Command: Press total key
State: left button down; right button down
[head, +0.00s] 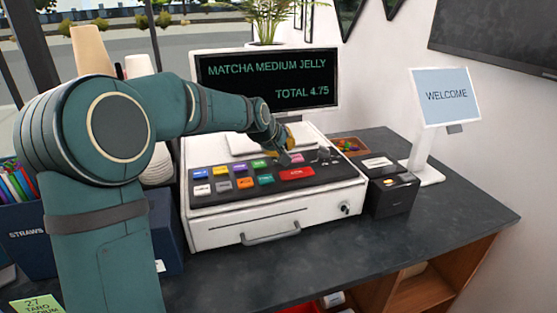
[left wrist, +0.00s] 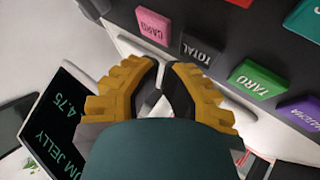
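The black TOTAL key (left wrist: 201,50) sits on the dark key panel in the left wrist view, between the pink CARD key (left wrist: 152,24) and the green TARO key (left wrist: 250,82). In the head view my left gripper hides most or all of it. My left gripper (head: 286,151) hangs over the back right part of the key panel. In the left wrist view its yellow fingers (left wrist: 164,68) are nearly together and empty, with their tips just beside the TOTAL key. I cannot tell whether they touch it. My right gripper is out of view.
The white register (head: 247,233) stands on the dark counter (head: 451,213). Its screen (head: 267,81) reads MATCHA MEDIUM JELLY, TOTAL 4.75. A red key (head: 296,173) lies in front of the gripper. A small black box (head: 391,195) and a WELCOME display (head: 446,96) stand right.

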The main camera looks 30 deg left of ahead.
pick_arm(q)
jog(key=shift+r+p, duration=2.15)
jog(key=shift+r, duration=0.45)
jog(key=shift+f, duration=0.1)
